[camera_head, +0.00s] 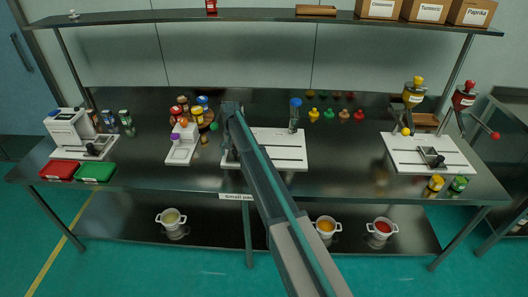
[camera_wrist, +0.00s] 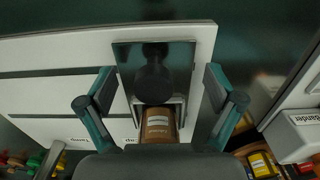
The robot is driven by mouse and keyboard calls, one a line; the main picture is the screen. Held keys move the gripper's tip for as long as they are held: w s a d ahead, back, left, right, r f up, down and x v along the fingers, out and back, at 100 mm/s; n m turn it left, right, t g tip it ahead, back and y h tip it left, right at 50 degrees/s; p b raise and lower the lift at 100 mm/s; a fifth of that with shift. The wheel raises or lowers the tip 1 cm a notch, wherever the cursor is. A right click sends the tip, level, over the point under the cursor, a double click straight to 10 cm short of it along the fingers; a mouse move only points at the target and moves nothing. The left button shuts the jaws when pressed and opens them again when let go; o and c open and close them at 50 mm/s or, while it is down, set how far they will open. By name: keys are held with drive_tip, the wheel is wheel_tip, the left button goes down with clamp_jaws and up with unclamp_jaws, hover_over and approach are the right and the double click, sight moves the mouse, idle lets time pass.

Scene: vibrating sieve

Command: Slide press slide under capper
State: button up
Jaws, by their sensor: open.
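In the wrist view, a metal slide plate (camera_wrist: 122,66) lies at one end of a white board (camera_wrist: 50,92). A jar with a brown label (camera_wrist: 158,124) stands at the plate's near edge in a pale holder. A dark round shape beyond it may be a lid or a reflection. My gripper (camera_wrist: 160,103) is open, one finger on each side of the jar and holder, with gaps. In the head view, my gripper (camera_head: 231,108) is over the left end of the middle white board (camera_head: 285,140) and hides the slide. The blue-topped capper (camera_head: 295,108) stands on that board's back right.
A white unit labelled Bander (camera_wrist: 300,130) is close at the right in the wrist view. Jars (camera_head: 197,112) stand behind my gripper's left side. Small coloured caps (camera_head: 328,114) lie right of the capper. Another white board (camera_head: 440,160) with a yellow-topped device (camera_head: 413,92) is farther right.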

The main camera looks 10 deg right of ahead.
drive_tip(key=shift+r, duration=0.15)
drive_tip(key=shift+r+p, duration=1.8)
drive_tip(key=shift+r, duration=2.6)
